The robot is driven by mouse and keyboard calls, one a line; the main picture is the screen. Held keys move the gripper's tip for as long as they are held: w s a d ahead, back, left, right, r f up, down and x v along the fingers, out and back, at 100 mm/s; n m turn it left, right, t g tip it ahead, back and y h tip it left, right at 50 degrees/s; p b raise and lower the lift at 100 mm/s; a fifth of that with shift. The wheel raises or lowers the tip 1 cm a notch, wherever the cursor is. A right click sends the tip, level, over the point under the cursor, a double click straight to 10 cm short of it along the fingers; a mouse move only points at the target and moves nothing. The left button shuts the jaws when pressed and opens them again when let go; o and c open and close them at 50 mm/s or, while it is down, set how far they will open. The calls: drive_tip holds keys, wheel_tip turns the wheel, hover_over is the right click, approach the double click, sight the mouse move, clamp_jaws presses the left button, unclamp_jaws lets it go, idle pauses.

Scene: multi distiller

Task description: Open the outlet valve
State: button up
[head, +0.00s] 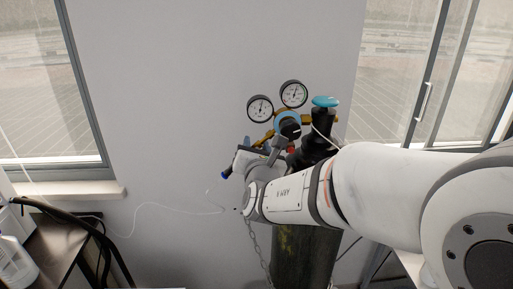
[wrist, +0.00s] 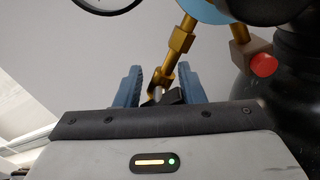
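A regulator with two round gauges and a black knob (head: 291,128) sits on a dark gas cylinder (head: 300,255). In the wrist view, a brass outlet pipe (wrist: 181,40) runs down to a small fitting with a dark valve handle (wrist: 172,97), which I take to be the outlet valve. My gripper (wrist: 160,78) is open, with one blue finger on each side of this fitting. I see gaps between the fingers and the fitting; the handle's lower part is hidden by the gripper body. In the head view, my arm hides much of this area.
A cyan handwheel (head: 325,102) tops the cylinder. A red part (wrist: 263,65) is at the right in the wrist view, close to the dark cylinder neck. A chain (head: 258,245) hangs by the cylinder. A wall stands behind, with windows on both sides.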

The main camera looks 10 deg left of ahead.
drive_tip(key=o, duration=0.4)
drive_tip(key=shift+s, duration=0.15)
drive_tip(key=shift+b+v, duration=1)
drive_tip(key=shift+v, duration=2.75)
